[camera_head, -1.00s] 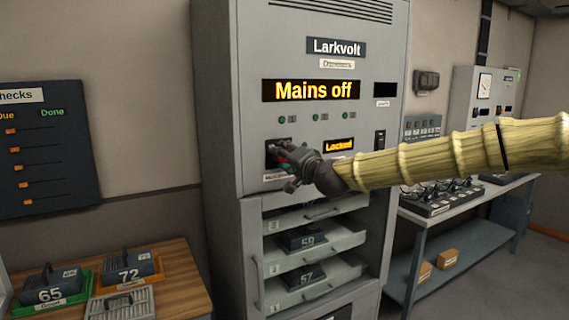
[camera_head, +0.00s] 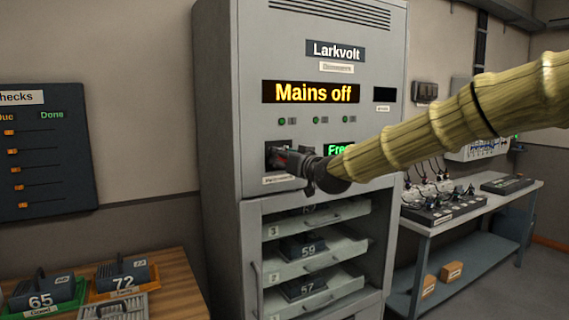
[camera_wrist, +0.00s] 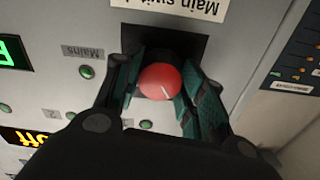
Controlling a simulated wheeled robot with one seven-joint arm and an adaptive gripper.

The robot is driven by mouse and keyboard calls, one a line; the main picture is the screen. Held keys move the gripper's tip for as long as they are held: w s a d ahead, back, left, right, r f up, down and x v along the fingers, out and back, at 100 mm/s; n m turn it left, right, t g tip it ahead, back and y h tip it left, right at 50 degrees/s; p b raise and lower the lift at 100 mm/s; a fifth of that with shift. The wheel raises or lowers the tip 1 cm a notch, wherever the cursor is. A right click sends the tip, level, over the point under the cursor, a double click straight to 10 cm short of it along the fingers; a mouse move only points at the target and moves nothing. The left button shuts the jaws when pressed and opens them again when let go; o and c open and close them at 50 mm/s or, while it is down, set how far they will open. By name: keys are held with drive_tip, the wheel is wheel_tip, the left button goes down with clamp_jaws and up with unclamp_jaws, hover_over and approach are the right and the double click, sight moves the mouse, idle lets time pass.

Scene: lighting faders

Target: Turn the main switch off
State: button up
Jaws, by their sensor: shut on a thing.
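The main switch is a round red knob (camera_wrist: 161,81) with a white line on its face, set in a dark recess below its "Main switch" label (camera_wrist: 196,8) in the wrist view, which is upside down. My gripper (camera_wrist: 158,92) is shut on the knob, one finger on each side. In the head view my gripper (camera_head: 290,160) reaches the dark switch recess on the grey Larkvolt cabinet (camera_head: 218,120) and mostly hides the knob. The cabinet's large display (camera_head: 311,91) reads "Mains off". A smaller green display (camera_head: 337,150) reads "Free", partly covered by my arm.
Below the switch are open shelves with numbered dark units (camera_head: 302,250). A wooden table (camera_head: 178,290) with units 65 and 72 stands at left. A bench (camera_head: 470,215) with wired equipment stands at right. A checks board (camera_head: 45,150) hangs on the left wall.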

drive_tip(key=shift+f+n+b, duration=0.15)
drive_tip(key=shift+n+b, duration=0.15)
drive_tip(key=shift+n, duration=0.5)
drive_tip(key=o, duration=1)
drive_tip(key=shift+s+d, duration=0.1)
drive_tip(key=v, duration=1.1)
drive_tip(key=shift+s+d, duration=0.2)
drive_tip(key=shift+s, duration=0.15)
